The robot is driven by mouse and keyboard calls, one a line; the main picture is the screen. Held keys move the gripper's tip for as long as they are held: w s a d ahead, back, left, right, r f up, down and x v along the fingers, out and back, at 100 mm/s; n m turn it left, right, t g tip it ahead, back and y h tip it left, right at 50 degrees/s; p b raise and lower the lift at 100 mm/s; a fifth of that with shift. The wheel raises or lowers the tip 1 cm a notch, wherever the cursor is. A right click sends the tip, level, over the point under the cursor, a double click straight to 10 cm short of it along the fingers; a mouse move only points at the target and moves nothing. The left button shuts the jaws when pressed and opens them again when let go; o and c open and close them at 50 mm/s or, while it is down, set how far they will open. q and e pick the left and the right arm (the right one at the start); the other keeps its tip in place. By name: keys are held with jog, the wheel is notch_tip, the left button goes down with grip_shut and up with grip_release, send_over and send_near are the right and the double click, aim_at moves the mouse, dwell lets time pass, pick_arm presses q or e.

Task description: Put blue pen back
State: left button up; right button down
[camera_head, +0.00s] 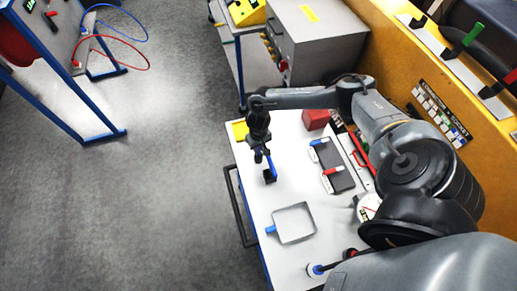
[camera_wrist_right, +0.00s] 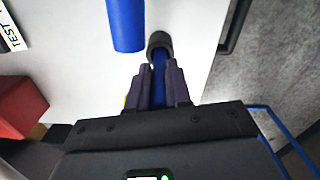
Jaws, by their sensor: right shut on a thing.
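The blue pen (camera_head: 272,165) is held upright or nearly so by my right gripper (camera_head: 262,151) above the white table. In the right wrist view, the fingers of my right gripper (camera_wrist_right: 160,87) are closed around the pen (camera_wrist_right: 159,72). A small black holder (camera_head: 269,177) stands on the table just under the pen. It also shows in the right wrist view (camera_wrist_right: 158,41), where the pen's far end meets it. I cannot tell how deep the pen is in the holder. My left gripper is not in view.
Dark boxes (camera_head: 340,180) and a red block (camera_head: 315,119) lie to the right. A thick blue cylinder (camera_wrist_right: 125,22) shows in the wrist view. A black rail (camera_head: 238,208) edges the table's left.

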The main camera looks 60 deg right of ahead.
jog(key=shift+f, duration=0.5)
jog(key=c, duration=1.1)
grip_release()
jog(key=shift+o, duration=0.2)
